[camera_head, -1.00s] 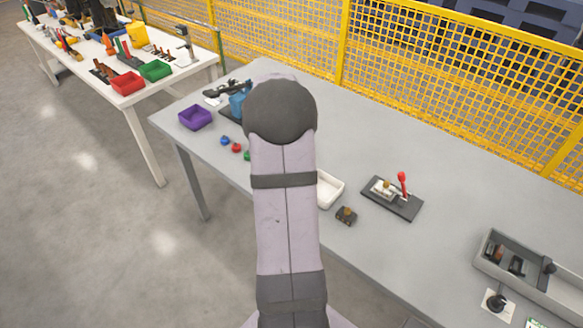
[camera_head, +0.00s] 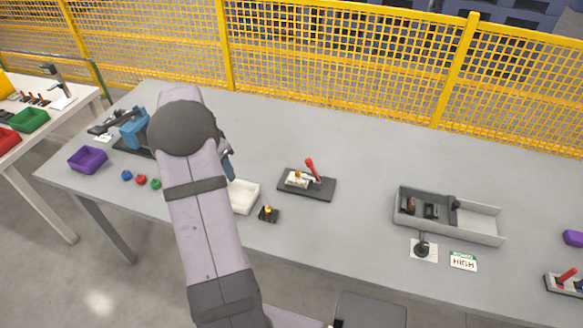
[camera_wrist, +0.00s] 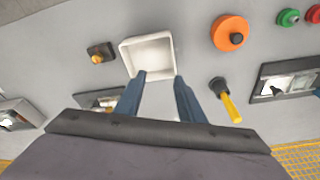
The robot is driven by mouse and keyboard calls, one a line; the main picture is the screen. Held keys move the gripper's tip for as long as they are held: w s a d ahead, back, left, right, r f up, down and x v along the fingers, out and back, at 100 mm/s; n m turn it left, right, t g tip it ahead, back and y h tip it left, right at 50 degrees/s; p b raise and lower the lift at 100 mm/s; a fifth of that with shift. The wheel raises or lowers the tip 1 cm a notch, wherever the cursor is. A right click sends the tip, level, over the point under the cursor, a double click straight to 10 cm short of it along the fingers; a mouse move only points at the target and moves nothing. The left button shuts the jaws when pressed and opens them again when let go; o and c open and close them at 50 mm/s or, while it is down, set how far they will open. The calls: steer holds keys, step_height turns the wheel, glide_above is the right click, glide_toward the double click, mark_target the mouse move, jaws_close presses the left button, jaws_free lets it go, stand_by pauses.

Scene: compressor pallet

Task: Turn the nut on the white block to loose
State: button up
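The white block (camera_head: 297,179) sits on a dark plate (camera_head: 320,190) in the middle of the grey table, beside a red-handled clamp (camera_head: 312,168). A small brass-coloured piece shows on top of the block; whether it is loose or tight cannot be told. In the wrist view the dark plate (camera_wrist: 90,99) is partly hidden behind my left finger. My gripper (camera_wrist: 160,78) is open and empty, its two blue fingers apart above the table near the white tray. In the head view only a bit of my gripper (camera_head: 228,165) shows, left of the white block.
A white tray (camera_head: 243,196) and a small dark block with a brass top (camera_head: 268,214) stand near the front edge. A grey bin (camera_head: 470,232) is at right. An orange disc (camera_wrist: 230,33) and a yellow-handled tool (camera_wrist: 228,100) show in the wrist view. The back is clear.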

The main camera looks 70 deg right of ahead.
steer(key=s+d+m+y, duration=0.1)
steer(key=s+d+m, duration=0.7)
steer(key=d, duration=0.1)
steer(key=m+y, duration=0.1)
steer(key=m, duration=0.6)
glide_above(298, 172)
steer(key=shift+f+t+p, duration=0.15)
steer(key=shift+t+p, duration=0.15)
steer(key=shift+p, duration=0.05)
steer(key=shift+f+p, duration=1.2)
steer(key=shift+f, duration=2.45)
steer(key=shift+c, duration=0.6)
jaws_close()
